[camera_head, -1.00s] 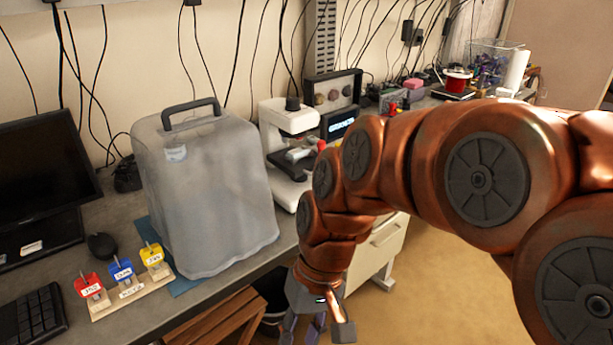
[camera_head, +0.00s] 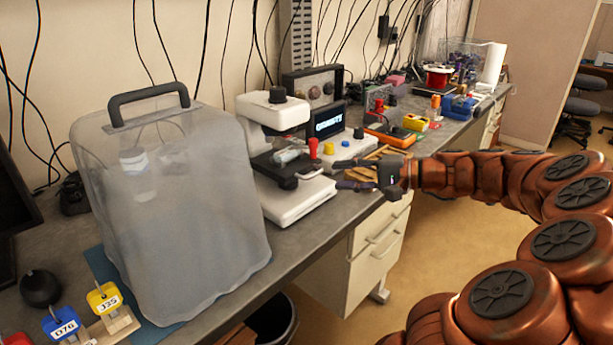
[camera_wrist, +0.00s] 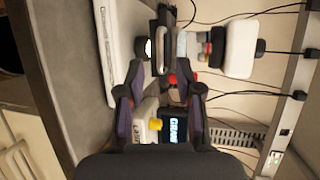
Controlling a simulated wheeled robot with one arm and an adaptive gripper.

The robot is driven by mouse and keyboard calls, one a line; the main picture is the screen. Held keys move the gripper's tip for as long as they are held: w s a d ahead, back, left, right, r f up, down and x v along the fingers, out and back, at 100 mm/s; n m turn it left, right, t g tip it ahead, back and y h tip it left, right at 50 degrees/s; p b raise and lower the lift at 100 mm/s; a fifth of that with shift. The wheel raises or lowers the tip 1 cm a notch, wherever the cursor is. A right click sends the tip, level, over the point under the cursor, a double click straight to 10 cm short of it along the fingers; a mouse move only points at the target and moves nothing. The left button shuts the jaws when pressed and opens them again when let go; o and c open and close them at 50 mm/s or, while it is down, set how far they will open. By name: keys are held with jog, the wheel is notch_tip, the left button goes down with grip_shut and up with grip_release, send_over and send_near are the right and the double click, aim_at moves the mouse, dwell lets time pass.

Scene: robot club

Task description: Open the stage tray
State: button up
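A white microscope-like device (camera_head: 262,107) stands on the bench, with a white base (camera_head: 300,203). Its dark stage tray (camera_head: 275,166) sticks out towards my gripper and has a handle (camera_head: 309,175) at its front right. My gripper (camera_head: 338,175) is open and empty, just right of the handle, its fingers pointing left at it. In the wrist view the handle (camera_wrist: 164,52) shows between the fingertips of my gripper (camera_wrist: 160,72) and a little beyond them. I cannot tell whether the fingers touch it. How far out the tray stands is unclear.
A large cloudy cover with a black handle (camera_head: 175,210) stands left of the device. A lit display box (camera_head: 328,122), a red-topped knob (camera_head: 313,148) and an orange meter (camera_head: 390,135) stand behind my gripper. Drawers (camera_head: 375,240) lie below the bench edge; the floor at right is open.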

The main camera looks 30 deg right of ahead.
aim_at(314, 173)
jog(key=shift+w+a+f, duration=0.1)
jog(key=shift+w, duration=0.45)
jog(key=x, duration=0.6)
jog(key=shift+w+a+f+p, duration=0.1)
jog(key=shift+w+a+p, duration=0.1)
jog(key=shift+p, duration=0.2)
jog(key=c, duration=0.6)
grip_shut()
jog(key=shift+f, duration=0.15)
